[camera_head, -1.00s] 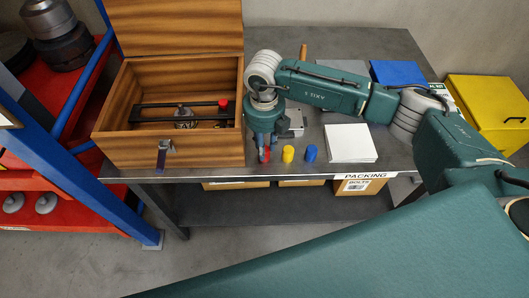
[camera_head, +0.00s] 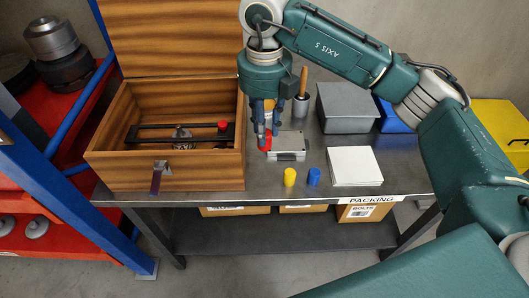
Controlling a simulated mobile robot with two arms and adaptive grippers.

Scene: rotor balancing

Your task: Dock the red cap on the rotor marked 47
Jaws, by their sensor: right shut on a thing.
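My right gripper (camera_head: 266,132) points down above the table, just right of the open wooden box (camera_head: 196,174). It is shut on a small red cap (camera_head: 265,144), held between its fingertips. Inside the box a black bar (camera_head: 158,127) lies across, with a red knob (camera_head: 223,125) near its right end. A small metal part (camera_head: 181,146) sits at the middle of the bar, partly hidden. I cannot read the number 47 on anything. My left gripper is not in view.
A yellow cap (camera_head: 290,177) and a blue cap (camera_head: 314,177) stand near the table's front edge. A grey metal block (camera_head: 290,156) is beside the held cap. White sheets (camera_head: 354,166) lie to the right. A grey case (camera_head: 347,108) stands behind. The box lid (camera_head: 165,35) is raised.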

